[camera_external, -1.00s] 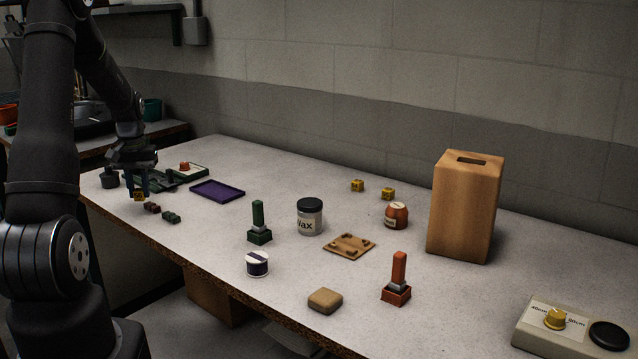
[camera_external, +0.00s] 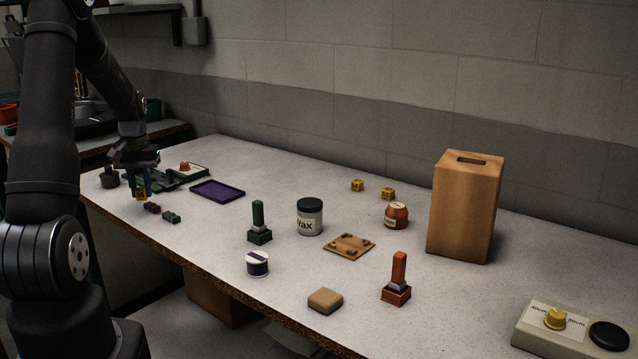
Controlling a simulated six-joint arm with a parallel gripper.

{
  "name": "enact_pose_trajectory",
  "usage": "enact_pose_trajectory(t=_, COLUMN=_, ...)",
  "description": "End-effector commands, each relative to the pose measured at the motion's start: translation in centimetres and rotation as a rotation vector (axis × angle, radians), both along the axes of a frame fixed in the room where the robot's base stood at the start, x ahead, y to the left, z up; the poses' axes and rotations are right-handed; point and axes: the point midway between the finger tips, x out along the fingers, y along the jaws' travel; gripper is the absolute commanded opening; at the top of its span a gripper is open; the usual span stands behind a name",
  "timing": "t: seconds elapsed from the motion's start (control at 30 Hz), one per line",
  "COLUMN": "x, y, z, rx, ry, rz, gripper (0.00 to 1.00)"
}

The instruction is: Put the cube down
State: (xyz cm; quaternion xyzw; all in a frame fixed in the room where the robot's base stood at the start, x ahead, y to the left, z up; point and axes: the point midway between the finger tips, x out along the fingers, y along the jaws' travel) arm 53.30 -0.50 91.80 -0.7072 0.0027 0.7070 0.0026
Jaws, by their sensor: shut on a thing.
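My gripper (camera_external: 141,192) is at the far left end of the table, pointing down. Two more yellow cubes, one (camera_external: 357,185) and another (camera_external: 388,194), sit on the table near the wall.
A dark green tray-like device (camera_external: 180,179) stands right behind my gripper, with a purple tray (camera_external: 217,191) to its right. Stamps, a wax jar (camera_external: 310,217) and a tall wooden box (camera_external: 465,210) stand farther right. The table's front edge is near my gripper.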

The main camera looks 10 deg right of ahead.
Motion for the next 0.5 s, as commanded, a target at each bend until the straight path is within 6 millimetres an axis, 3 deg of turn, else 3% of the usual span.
enact_pose_trajectory(t=0.17, x=0.3, y=-4.4, z=0.5, rx=0.000, ry=-0.001, rz=-0.064, gripper=0.03)
enact_pose_trajectory(t=0.5, x=-1.5, y=-18.4, z=2.2, rx=0.000, ry=-0.002, rz=-0.256, gripper=0.03)
